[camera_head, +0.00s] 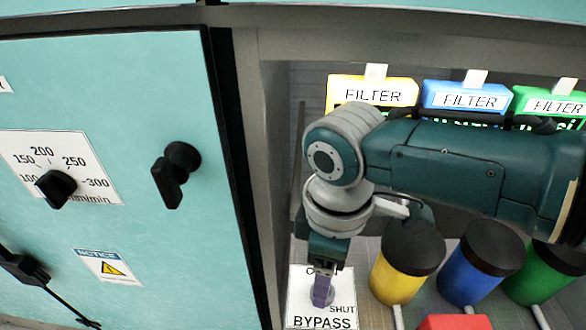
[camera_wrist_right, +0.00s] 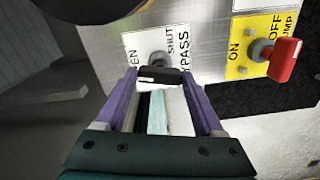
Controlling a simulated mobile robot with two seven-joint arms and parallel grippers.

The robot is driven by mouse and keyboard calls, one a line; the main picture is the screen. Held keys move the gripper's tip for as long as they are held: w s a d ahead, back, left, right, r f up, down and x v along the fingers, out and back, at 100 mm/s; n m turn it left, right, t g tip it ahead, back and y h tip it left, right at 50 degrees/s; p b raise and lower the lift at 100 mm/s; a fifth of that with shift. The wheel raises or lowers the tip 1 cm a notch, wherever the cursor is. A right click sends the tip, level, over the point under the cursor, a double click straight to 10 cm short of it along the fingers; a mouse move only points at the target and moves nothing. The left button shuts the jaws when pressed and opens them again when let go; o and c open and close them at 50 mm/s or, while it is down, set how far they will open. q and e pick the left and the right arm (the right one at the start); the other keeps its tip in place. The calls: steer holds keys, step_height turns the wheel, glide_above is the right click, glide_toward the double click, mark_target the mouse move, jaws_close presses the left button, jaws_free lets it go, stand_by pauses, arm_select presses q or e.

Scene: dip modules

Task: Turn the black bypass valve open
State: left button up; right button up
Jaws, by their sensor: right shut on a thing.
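The black bypass valve handle (camera_wrist_right: 160,75) shows in the right wrist view, in front of its white BYPASS label (camera_wrist_right: 148,48). In the head view the label (camera_head: 342,310) is at bottom centre, with SHUT readable and the other word partly covered. My right gripper (camera_head: 322,290) reaches down to the label and hides the handle there. In the wrist view the purple fingers of my right gripper (camera_wrist_right: 164,82) are on either side of the handle, shut on it. I cannot tell which word the handle points to. My left gripper is not in view.
A red pump switch (camera_wrist_right: 285,60) on a yellow ON/OFF label is close to the right of the valve. Yellow (camera_head: 402,275), blue (camera_head: 478,270) and green (camera_head: 540,275) black-topped canisters stand behind. A teal cabinet door (camera_head: 110,100) with a dial and a black handle is at left.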

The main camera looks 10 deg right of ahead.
steer(key=shift+n, duration=1.3)
steer(key=o, duration=1.4)
step_height(320, 180, up, 10)
steer(key=p, duration=0.4)
